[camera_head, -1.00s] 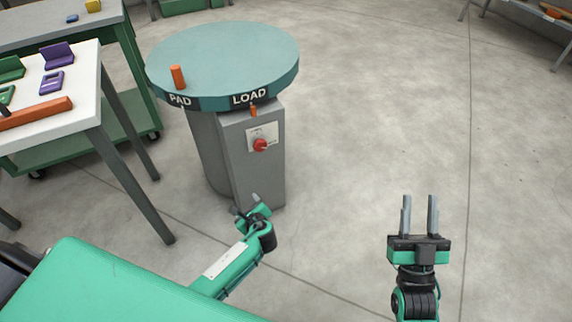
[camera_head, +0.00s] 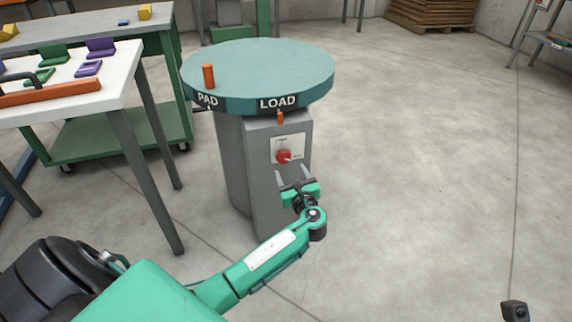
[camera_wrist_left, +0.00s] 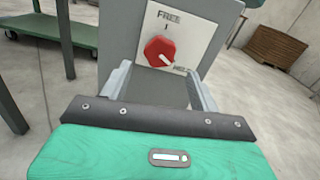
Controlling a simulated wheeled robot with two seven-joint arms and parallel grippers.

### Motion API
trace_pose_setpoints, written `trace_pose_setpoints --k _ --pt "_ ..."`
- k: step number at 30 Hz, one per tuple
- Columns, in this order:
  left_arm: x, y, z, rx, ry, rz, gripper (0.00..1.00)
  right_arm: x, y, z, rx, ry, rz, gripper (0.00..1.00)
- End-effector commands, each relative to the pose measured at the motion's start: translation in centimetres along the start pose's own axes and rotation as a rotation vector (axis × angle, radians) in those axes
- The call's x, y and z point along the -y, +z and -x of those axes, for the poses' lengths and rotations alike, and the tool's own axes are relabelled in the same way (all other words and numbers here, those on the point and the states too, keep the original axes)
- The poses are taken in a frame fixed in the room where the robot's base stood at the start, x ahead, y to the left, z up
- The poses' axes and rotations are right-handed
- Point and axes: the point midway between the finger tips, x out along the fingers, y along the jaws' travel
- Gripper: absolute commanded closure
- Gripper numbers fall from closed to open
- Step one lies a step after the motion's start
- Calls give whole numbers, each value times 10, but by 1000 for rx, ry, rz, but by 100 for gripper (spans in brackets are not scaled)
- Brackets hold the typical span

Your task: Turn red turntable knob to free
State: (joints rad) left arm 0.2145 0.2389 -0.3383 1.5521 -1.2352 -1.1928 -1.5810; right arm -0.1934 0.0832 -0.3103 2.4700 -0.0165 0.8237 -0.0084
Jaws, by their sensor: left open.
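The red knob (camera_head: 283,157) sits on a pale plate (camera_head: 288,147) on the front of the grey turntable pedestal. In the left wrist view the knob (camera_wrist_left: 159,50) has a white mark pointing to the lower right, towards a label I cannot read clearly. The word FREE stands above it. My left gripper (camera_head: 293,176) is open just below and in front of the knob in the head view. In the wrist view its two fingers stand apart below the knob, with nothing between them. My right gripper is out of view.
The round teal turntable top (camera_head: 260,70) carries an orange peg (camera_head: 208,76) and PAD and LOAD labels. A white table (camera_head: 110,88) with green and purple parts stands at left, beside a green cart (camera_head: 110,135).

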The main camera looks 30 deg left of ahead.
Motion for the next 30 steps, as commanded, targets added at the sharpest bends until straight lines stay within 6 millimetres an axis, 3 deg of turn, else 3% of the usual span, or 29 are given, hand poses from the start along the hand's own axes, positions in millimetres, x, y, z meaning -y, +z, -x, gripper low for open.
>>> trace_pose_setpoints --k 3,9,15,23,30 --pt "-1 -3 -27 2 1 0 38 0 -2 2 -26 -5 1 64" --pt "0 -3 -58 1 0 0 38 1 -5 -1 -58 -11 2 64" --pt "0 -1 -71 -1 -1 1 38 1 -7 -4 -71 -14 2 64" --pt "0 -1 -72 -2 -1 1 38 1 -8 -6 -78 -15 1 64" --pt "0 -1 -72 -2 -1 1 81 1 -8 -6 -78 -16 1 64"
